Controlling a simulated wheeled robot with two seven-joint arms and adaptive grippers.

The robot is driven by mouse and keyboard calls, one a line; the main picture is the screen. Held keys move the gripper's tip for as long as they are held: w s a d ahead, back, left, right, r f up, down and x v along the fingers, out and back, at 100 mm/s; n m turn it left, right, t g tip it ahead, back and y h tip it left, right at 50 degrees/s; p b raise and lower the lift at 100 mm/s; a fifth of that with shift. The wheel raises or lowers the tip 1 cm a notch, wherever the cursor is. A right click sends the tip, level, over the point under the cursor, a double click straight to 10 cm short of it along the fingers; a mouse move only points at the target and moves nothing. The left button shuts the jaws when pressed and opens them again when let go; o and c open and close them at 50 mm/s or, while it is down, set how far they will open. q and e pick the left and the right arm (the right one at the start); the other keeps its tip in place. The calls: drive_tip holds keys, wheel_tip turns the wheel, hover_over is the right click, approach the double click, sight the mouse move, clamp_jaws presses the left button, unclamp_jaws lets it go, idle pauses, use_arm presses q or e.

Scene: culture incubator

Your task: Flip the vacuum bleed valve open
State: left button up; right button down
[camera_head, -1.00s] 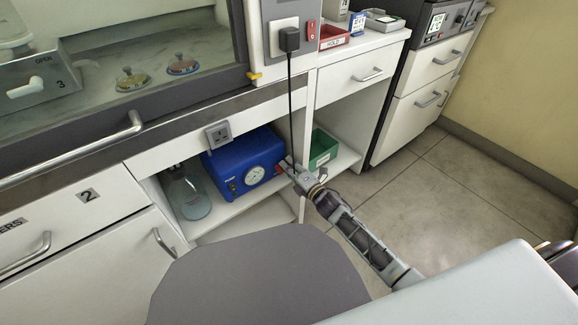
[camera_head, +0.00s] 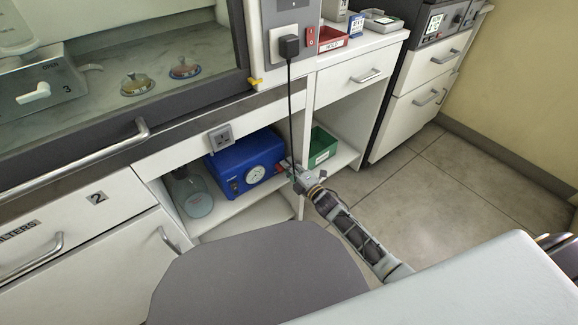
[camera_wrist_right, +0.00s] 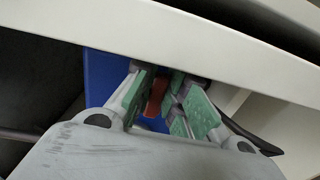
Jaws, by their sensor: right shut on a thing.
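The blue vacuum pump (camera_head: 240,160) sits on the open shelf under the hood, with a round white gauge (camera_head: 255,174) on its front. At its right end is a small red lever (camera_head: 280,168), which I take for the bleed valve. My right gripper (camera_head: 288,170) reaches it from the right. In the right wrist view, the red lever (camera_wrist_right: 156,96) stands between the green finger pads, and the right gripper (camera_wrist_right: 162,98) is shut on it. The valve's body and the lever's exact angle are mostly hidden. My left gripper is out of view.
A glass flask (camera_head: 192,192) stands left of the pump. A green bin (camera_head: 322,147) stands right, beyond the cabinet divider. A black cord (camera_head: 290,105) hangs in front of the shelf near my gripper. The white cabinet edge (camera_wrist_right: 200,45) passes close above the fingers.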

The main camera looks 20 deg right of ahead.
drive_tip(key=c, duration=1.7)
unclamp_jaws()
drive_tip(key=shift+v, duration=6)
